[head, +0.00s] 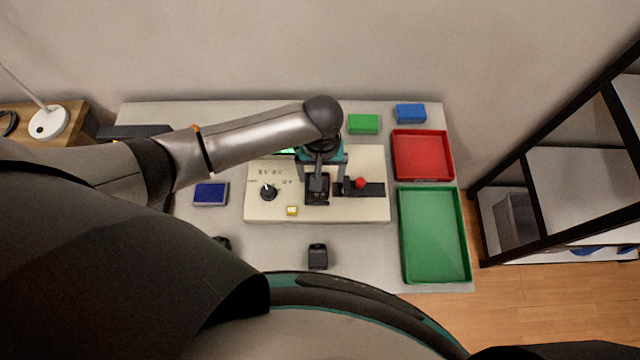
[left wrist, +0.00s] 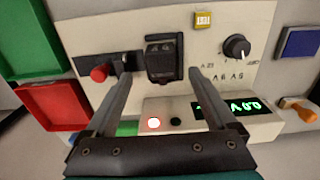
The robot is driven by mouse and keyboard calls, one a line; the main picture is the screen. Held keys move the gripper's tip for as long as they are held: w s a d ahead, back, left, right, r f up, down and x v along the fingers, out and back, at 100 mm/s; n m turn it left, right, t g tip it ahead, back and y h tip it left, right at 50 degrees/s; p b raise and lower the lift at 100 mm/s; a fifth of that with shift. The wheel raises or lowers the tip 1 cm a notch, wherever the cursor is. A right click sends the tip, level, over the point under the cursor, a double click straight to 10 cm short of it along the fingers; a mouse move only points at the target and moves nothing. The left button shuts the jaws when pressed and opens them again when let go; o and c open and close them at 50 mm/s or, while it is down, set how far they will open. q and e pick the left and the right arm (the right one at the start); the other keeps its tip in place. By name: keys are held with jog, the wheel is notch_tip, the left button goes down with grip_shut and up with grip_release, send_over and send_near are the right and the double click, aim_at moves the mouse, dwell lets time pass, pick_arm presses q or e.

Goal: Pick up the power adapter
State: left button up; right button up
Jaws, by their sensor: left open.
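A black block (head: 317,190), which looks like the power adapter, sits in a dark holder on the cream control panel (head: 264,211). It also shows in the left wrist view (left wrist: 160,64), where it lies between and just beyond my fingertips. My left gripper (head: 319,178) is above the panel, pointing down, open and empty. In the left wrist view its two fingers (left wrist: 164,72) straddle the line to the block, without visible contact. A similar black block (head: 318,257) stands on the table in front of the panel. My right gripper is not in view.
The panel carries a red-knobbed lever (head: 361,183), a black dial (head: 268,193) and a yellow button (head: 292,211). A red tray (head: 422,180) and a green tray (head: 468,238) lie at the right. A blue box (head: 210,194) lies left. The table front is mostly clear.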

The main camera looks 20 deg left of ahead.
pick_arm(q)
notch_tip(320, 180, down, 5)
jog(key=shift+a+b, duration=0.1)
jog(key=shift+b, duration=0.5)
grip_shut()
dwell(0.4)
